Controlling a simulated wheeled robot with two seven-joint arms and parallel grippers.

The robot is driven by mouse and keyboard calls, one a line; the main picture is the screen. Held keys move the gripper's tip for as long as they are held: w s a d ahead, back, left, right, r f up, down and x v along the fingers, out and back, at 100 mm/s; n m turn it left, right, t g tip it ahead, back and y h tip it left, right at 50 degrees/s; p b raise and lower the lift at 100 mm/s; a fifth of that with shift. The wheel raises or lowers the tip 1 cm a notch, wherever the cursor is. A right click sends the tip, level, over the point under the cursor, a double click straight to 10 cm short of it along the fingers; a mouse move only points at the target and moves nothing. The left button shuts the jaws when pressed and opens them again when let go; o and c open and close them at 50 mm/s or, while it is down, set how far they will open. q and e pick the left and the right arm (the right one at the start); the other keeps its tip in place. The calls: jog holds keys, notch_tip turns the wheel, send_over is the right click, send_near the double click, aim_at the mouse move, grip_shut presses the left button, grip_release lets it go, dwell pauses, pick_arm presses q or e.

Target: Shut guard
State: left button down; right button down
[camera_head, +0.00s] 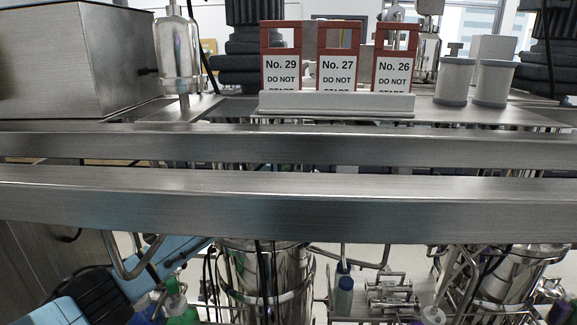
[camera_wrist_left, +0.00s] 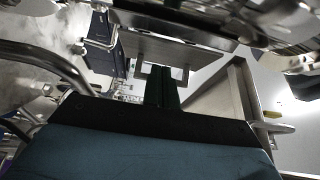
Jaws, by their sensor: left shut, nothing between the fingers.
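I cannot tell for certain which part is the guard. Two brushed-metal rails, an upper one (camera_head: 290,147) and a nearer, lower one (camera_head: 290,205), cross the whole head view. My left arm comes in from the lower left in the head view, below the nearer rail, and its gripper cannot be made out clearly there. In the left wrist view my left gripper (camera_wrist_left: 163,88) is a narrow dark shape with its fingers together and nothing between them. A grey metal panel (camera_wrist_left: 165,50) lies beyond the fingertips. My right gripper is not in view.
Behind the rails, a white holder (camera_head: 335,104) carries red-framed "DO NOT START" signs (camera_head: 337,72). Two white canisters (camera_head: 455,82) stand at right. A large metal box (camera_head: 75,60) is at left. Steel vessels (camera_head: 265,275) and piping crowd the space below. A curved metal tube (camera_wrist_left: 45,62) passes close to my left wrist.

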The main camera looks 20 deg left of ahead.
pick_arm(q)
jog(key=shift+x, duration=0.95)
